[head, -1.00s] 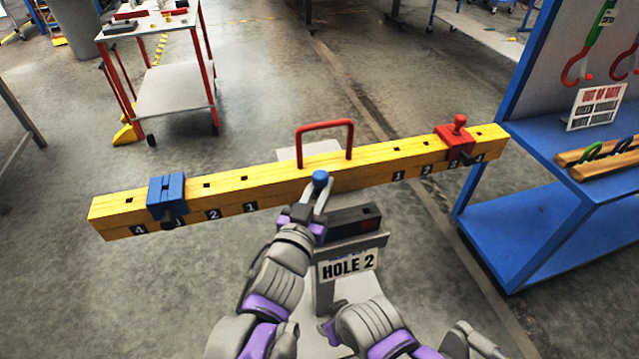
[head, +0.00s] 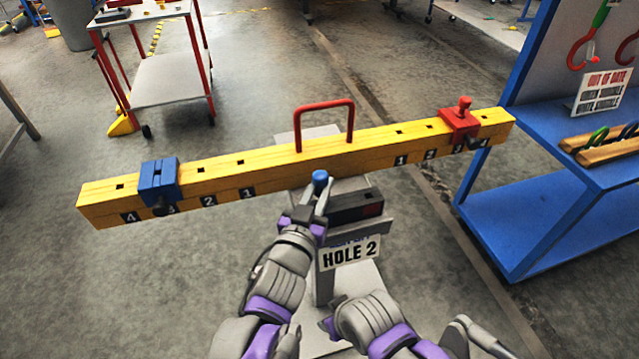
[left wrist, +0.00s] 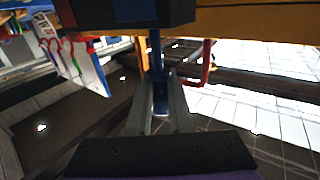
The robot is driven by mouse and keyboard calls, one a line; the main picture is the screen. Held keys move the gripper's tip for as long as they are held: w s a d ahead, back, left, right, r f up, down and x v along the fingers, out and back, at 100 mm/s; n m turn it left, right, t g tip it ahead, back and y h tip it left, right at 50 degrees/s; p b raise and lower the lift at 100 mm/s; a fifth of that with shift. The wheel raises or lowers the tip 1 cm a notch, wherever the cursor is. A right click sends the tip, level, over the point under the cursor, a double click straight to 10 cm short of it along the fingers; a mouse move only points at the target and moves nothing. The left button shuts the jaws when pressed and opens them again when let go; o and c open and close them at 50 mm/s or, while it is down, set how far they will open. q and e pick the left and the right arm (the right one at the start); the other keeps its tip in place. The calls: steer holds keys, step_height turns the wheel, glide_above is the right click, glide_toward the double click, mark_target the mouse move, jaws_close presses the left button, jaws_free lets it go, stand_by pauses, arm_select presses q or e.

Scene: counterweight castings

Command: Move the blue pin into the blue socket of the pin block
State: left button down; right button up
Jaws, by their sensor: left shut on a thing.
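The blue pin (head: 320,177) is upright between the fingers of my left gripper (head: 319,196), its round blue head above the fingertips. In the left wrist view its blue shaft (left wrist: 156,50) runs between the two fingers. The gripper is shut on it. In the wrist view a dark block with a blue patch (left wrist: 135,10) is close.
A yellow numbered beam (head: 275,167) with a red handle (head: 324,103) lies behind. It carries a blue casting (head: 158,180) at left and a red casting (head: 460,122) at right. A "HOLE 2" sign (head: 349,252) hangs on the stand. A blue shelf unit (head: 545,225) stands right.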

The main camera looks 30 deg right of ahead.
arm_select(q)
steer(key=shift+f+b, duration=1.05)
steer(key=shift+f, duration=0.8)
steer(key=c, duration=0.7)
jaws_free()
steer(key=v, duration=1)
steer(key=shift+s+a, duration=0.3)
